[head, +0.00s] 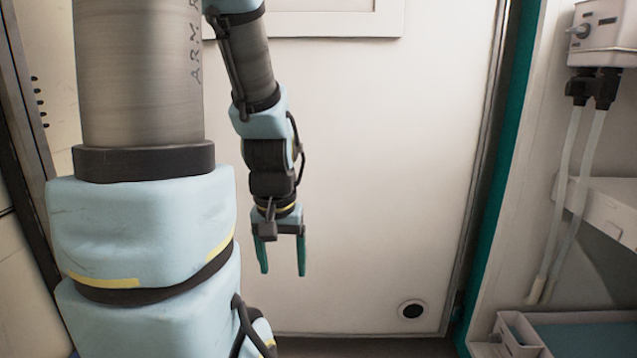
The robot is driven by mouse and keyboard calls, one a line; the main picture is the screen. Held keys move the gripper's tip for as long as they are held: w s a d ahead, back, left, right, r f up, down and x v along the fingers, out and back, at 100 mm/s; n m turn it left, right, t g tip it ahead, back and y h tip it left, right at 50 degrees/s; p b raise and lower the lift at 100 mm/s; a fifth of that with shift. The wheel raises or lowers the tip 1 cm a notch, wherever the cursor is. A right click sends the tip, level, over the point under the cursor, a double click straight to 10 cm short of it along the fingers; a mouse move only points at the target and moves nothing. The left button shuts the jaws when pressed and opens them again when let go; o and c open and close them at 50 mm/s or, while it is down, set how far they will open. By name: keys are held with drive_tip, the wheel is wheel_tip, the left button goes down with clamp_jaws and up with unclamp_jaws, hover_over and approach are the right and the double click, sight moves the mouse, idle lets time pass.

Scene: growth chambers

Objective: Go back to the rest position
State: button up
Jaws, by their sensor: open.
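My gripper (282,262) hangs pointing down near the middle of the head view, in front of a pale wall panel or door (380,170). Its two green fingers are apart, with nothing between them. My arm comes down from the top of the view to the gripper, and its large links fill the left side. The upper bend of the arm is outside the picture.
At the right, a white box with two hoses (608,35) is mounted above a white shelf (605,205). A white tray (515,335) sits at the lower right. A green-edged frame (497,170) borders the panel. The space around my gripper is clear.

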wheel_tip(320, 180, up, 22)
drive_tip(key=p, duration=1.9)
drive_tip(key=shift+f, duration=0.15)
